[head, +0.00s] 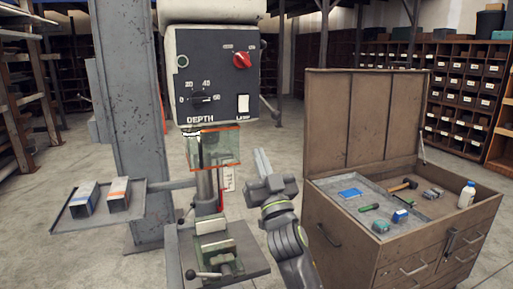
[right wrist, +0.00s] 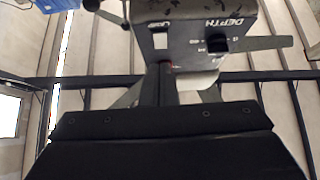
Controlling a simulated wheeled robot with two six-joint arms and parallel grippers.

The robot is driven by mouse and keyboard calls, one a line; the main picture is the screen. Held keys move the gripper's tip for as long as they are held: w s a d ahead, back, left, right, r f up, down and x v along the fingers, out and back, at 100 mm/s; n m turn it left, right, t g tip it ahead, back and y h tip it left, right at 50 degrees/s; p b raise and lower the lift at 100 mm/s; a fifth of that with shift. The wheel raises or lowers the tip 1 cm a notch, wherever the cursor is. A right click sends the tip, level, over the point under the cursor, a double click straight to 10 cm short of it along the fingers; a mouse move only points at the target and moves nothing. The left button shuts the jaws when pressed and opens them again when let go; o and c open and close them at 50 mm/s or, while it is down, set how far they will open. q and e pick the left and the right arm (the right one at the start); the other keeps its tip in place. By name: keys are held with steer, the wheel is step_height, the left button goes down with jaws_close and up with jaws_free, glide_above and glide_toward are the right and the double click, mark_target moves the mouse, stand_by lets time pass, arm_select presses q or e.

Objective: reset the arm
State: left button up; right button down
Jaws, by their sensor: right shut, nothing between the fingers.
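My right arm rises from the bottom middle of the head view, and its grey right gripper (head: 261,160) points up in the air. It is shut and empty, between the drill press (head: 215,75) and the open tool chest (head: 345,225). It appears apart from both. In the right wrist view the gripper (right wrist: 160,120) is a wide dark shape across the bottom, and the drill press head (right wrist: 200,45) shows upside down beyond it. My left gripper is not in the head view.
A side tray (head: 75,222) holds two small boxes at left. The press vise (head: 215,250) stands on its table near my arm. The chest holds a hammer (head: 403,185), a white bottle (head: 467,194) and other tools. Floor behind is open; shelves line the walls.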

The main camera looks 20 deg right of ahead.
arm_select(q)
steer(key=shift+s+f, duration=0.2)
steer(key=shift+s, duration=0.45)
arm_select(e)
steer(key=shift+s+f, duration=0.35)
steer(key=shift+f, duration=0.15)
steer(key=shift+s, duration=0.1)
